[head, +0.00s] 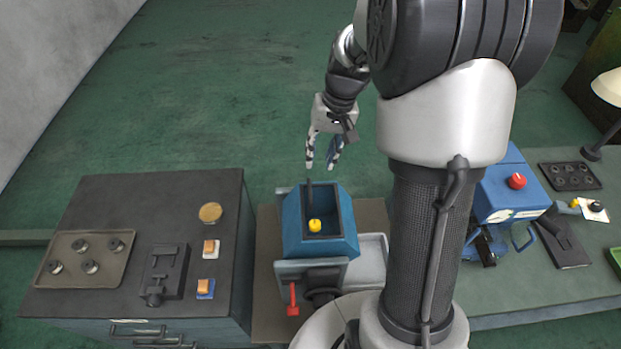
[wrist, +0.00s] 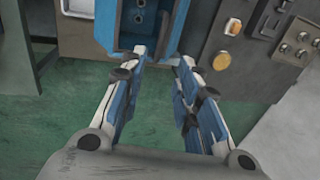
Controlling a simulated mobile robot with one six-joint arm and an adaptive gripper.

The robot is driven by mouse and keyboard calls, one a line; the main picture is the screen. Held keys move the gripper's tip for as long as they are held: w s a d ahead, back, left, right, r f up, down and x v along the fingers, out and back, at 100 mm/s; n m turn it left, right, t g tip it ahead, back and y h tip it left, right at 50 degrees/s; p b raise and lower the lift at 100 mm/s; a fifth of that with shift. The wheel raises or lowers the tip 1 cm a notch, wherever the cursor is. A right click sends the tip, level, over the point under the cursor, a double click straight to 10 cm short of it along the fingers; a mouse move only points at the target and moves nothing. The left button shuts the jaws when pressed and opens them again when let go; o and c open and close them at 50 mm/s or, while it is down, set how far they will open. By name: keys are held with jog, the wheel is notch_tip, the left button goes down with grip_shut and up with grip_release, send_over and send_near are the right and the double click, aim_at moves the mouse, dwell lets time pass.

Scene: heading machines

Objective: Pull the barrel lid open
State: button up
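A blue box-like machine (head: 336,247) stands in the middle of the head view, with a dark recess in its top. A yellow knob-like piece (head: 315,226) sits in the recess, and a thin dark upright bar (head: 309,194) rises at its far side. I cannot tell which part is the barrel lid. My gripper (head: 321,164) is open and empty, pointing down just beyond the machine's far edge. In the wrist view my gripper (wrist: 163,57) has its fingers apart, with the blue machine (wrist: 106,25) ahead and slightly left; contact is not visible.
A dark cabinet (head: 140,205) on the left bears a tray (head: 110,266), a small vise-like block and switches. A red-tipped lever (head: 293,300) is at the machine's near side. On the right bench stands a blue box with a red knob (head: 517,181). Green floor beyond is clear.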

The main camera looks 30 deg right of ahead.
aim_at(310, 187)
jog(key=f, duration=0.3)
jog(key=a+f, duration=0.1)
jog(key=f, duration=0.3)
jog(key=a+f, duration=0.1)
jog(key=f, duration=0.2)
jog(key=shift+w+f, duration=0.25)
jog(key=shift+w, duration=0.15)
jog(key=shift+c, duration=0.5)
grip_shut()
